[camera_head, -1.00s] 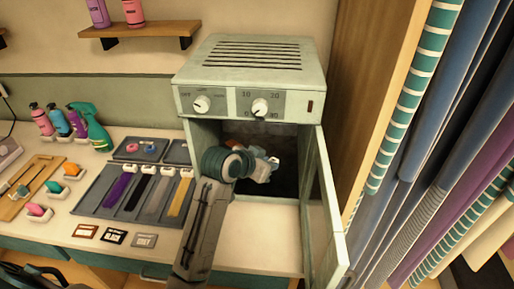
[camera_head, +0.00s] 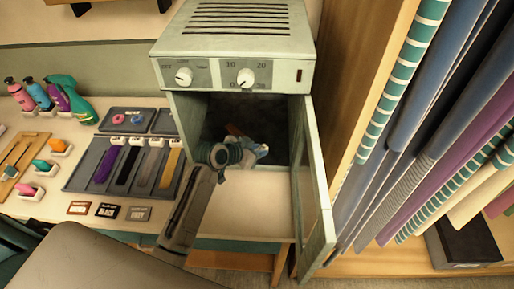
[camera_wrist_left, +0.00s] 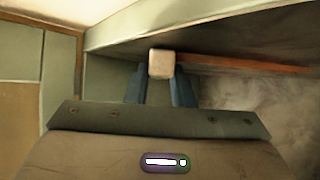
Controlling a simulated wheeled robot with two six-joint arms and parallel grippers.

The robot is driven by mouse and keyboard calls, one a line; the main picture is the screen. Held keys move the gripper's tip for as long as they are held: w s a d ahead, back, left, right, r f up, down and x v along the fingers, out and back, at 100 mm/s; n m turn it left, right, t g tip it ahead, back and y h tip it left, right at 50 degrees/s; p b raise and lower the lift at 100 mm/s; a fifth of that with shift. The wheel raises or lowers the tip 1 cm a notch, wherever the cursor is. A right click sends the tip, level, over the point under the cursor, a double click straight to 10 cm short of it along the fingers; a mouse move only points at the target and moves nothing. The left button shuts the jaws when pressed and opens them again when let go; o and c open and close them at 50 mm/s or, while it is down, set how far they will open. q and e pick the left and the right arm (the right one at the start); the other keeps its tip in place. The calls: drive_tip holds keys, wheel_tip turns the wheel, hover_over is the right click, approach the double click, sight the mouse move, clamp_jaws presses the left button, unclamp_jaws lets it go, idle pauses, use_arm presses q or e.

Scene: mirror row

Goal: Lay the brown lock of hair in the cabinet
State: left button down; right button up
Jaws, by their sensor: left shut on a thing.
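The cabinet (camera_head: 240,75) is a pale green box with two dials. Its door (camera_head: 312,190) stands open on the right. My left gripper (camera_head: 257,150) reaches into the dark opening, its fingers pointing inward. In the left wrist view, the gripper (camera_wrist_left: 160,85) is shut on the pale block-shaped end of the brown lock of hair (camera_wrist_left: 245,63). The orange-brown strip runs right from this block along the dark interior. In the head view only a small brown bit shows by the fingers; the wrist hides the rest. My right gripper is not in view.
A grey tray (camera_head: 72,178) left of the cabinet holds purple, black, grey and blond locks. Small label cards (camera_head: 106,210) lie in front. Bottles (camera_head: 72,100) stand at the back left. A wooden panel and hanging towels (camera_head: 400,130) are close on the right.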

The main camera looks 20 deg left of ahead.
use_arm(q)
drive_tip(key=c, duration=1.6)
unclamp_jaws()
drive_tip(key=shift+f, duration=0.15)
drive_tip(key=shift+c, duration=0.2)
drive_tip(key=o, duration=0.4)
drive_tip(key=shift+r, duration=0.2)
drive_tip(key=shift+s+a, duration=0.1)
drive_tip(key=shift+s, duration=0.1)
drive_tip(key=b+v, duration=0.2)
drive_tip(key=v, duration=0.9)
drive_tip(key=shift+s+r, duration=0.15)
drive_tip(key=shift+r, duration=0.15)
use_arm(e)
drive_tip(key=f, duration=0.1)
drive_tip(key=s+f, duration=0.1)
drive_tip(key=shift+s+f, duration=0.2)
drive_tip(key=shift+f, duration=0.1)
